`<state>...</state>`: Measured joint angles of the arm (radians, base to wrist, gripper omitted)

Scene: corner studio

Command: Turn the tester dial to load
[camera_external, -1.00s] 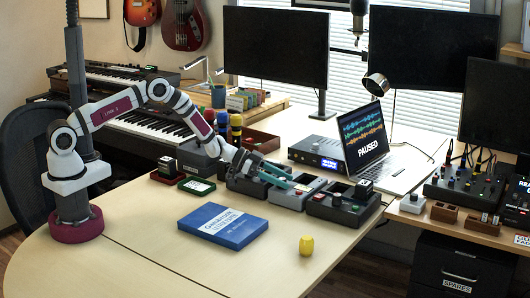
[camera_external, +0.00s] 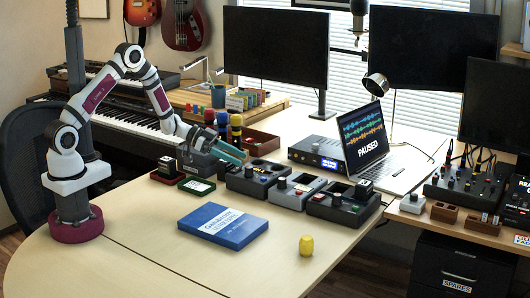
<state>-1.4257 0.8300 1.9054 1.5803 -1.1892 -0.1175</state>
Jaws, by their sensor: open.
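Three small boxes with knobs stand in a row on the desk: a dark left box (camera_external: 258,180), a grey middle box (camera_external: 298,192) and a dark right box (camera_external: 343,206). Each has a dark knob on top: left knob (camera_external: 249,171), middle knob (camera_external: 281,183), right knob (camera_external: 337,199). I cannot tell which one is the tester dial, and the dial settings are too small to read. My gripper (camera_external: 241,154), with teal fingers, is open and empty, raised above and behind the left box, apart from the knobs.
A blue book (camera_external: 222,226) and a yellow object (camera_external: 306,245) lie in front of the boxes. A laptop (camera_external: 368,150) and a dark unit with a blue display (camera_external: 318,152) stand behind. Red and green trays (camera_external: 197,186) sit at left.

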